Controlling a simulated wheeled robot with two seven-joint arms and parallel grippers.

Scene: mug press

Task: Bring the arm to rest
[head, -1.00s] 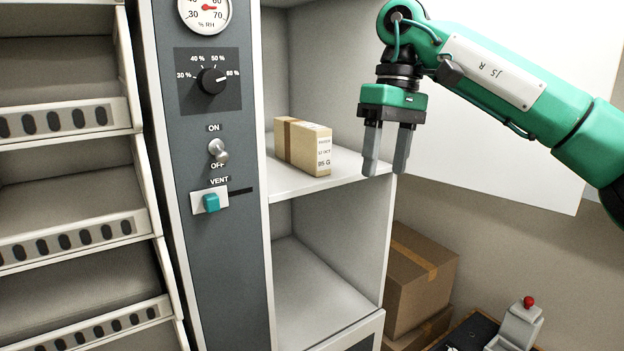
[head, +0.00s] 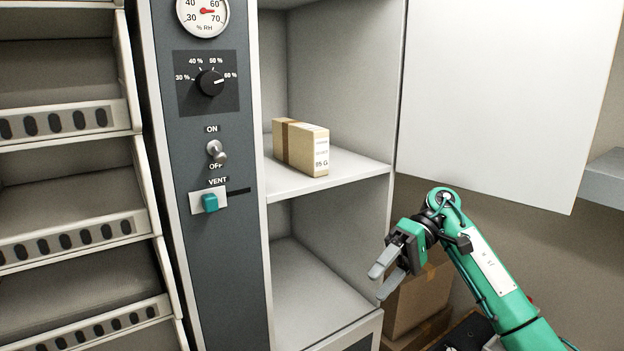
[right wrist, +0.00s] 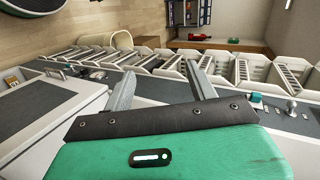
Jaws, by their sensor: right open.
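My right gripper (head: 382,276) is green with two grey fingers. It is open and empty in the head view, low in front of the open cabinet's lower right side and pointing left. Its two parted fingers also show in the right wrist view (right wrist: 160,88), with nothing between them. My right arm comes up from the lower right corner of the head view. My left gripper is in neither view.
A small tan box (head: 308,150) sits on the cabinet shelf (head: 350,172). The grey control panel (head: 222,270) carries a dial, a toggle and a vent switch. Cardboard boxes (head: 412,305) stand behind my right gripper. A white door panel (head: 500,100) hangs at the upper right.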

